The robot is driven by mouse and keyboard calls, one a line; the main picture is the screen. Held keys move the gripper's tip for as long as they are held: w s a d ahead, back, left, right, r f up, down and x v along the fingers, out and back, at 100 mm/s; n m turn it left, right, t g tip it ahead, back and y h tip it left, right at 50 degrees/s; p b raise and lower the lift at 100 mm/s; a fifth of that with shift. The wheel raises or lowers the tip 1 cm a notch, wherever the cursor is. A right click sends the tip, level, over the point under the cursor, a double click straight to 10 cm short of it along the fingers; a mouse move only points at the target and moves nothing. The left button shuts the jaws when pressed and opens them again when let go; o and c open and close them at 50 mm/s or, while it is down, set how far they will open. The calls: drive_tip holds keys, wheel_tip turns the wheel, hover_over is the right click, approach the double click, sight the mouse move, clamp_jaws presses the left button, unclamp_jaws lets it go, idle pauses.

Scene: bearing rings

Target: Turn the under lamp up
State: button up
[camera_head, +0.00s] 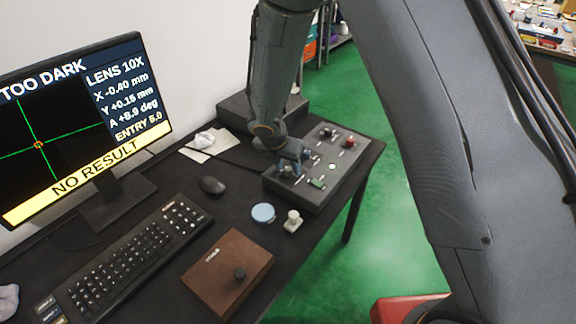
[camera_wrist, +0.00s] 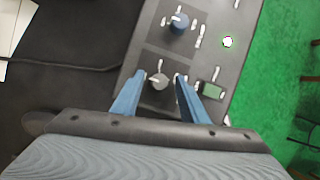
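The dark control box (camera_head: 325,190) lies at the right end of the table and fills the middle of the wrist view (camera_wrist: 222,65). In the wrist view it carries a grey knob (camera_wrist: 160,81), a blue knob (camera_wrist: 178,22), a green rocker or button (camera_wrist: 211,90) and a lit round light (camera_wrist: 227,41). The labels are too small to read, so I cannot tell which knob is the under lamp. My gripper (camera_wrist: 159,76) is open, its blue fingertips on either side of the grey knob, apart from it as far as I see. In the head view my gripper (camera_head: 290,158) is over the box's near-left part.
The monitor (camera_head: 75,120) reads "TOO DARK" and "NO RESULT". A keyboard (camera_head: 130,255), mouse (camera_head: 212,185), blue disc (camera_head: 263,213), small pale piece (camera_head: 293,221) and brown box (camera_head: 228,270) lie on the table. A red knob (camera_head: 350,142) stands on the control box's far part.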

clamp_jaws()
